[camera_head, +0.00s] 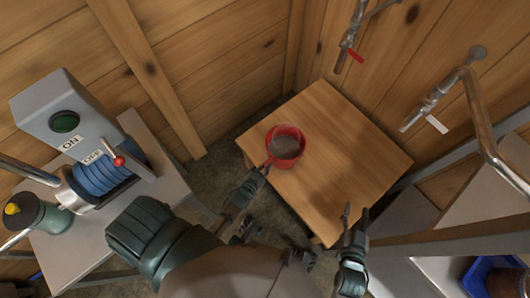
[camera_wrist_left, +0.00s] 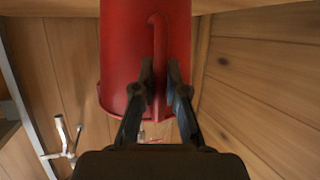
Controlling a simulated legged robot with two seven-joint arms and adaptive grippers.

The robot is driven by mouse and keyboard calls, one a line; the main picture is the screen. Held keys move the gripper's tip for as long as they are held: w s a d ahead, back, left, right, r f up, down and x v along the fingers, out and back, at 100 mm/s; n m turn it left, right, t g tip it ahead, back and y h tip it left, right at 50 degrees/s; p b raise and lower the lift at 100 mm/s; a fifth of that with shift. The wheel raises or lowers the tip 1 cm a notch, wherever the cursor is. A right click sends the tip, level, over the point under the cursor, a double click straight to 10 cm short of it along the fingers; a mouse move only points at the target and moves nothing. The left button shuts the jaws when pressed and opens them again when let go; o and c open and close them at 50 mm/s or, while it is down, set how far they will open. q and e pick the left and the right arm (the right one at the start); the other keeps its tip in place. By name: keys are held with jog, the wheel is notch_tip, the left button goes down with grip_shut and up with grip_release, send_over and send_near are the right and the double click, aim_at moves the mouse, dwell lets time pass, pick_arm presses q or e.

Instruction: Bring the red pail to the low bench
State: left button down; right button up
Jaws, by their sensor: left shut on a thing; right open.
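The red pail (camera_head: 286,160) appears over the back left part of the low wooden bench (camera_head: 345,178) in the head view. Its inside looks grey-brown. My left gripper (camera_head: 264,170) is shut on the pail's near left side. In the left wrist view the fingers (camera_wrist_left: 160,85) close on the upright handle of the pail (camera_wrist_left: 125,50). The pail's base is out of that frame, so I cannot tell whether it touches the bench top. My right gripper (camera_head: 354,218) is open and empty, near the bench's front right edge.
A grey machine (camera_head: 65,115) with a blue coil and red-knobbed lever stands on a table at left. Metal taps (camera_head: 430,100) stick out from the right wall. A blue tray (camera_head: 485,275) sits at lower right. The bench's right half is clear.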

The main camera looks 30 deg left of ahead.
pick_arm(q)
jog(key=c, duration=1.1)
grip_release()
jog(key=shift+d, duration=0.1)
jog(key=shift+c, duration=0.2)
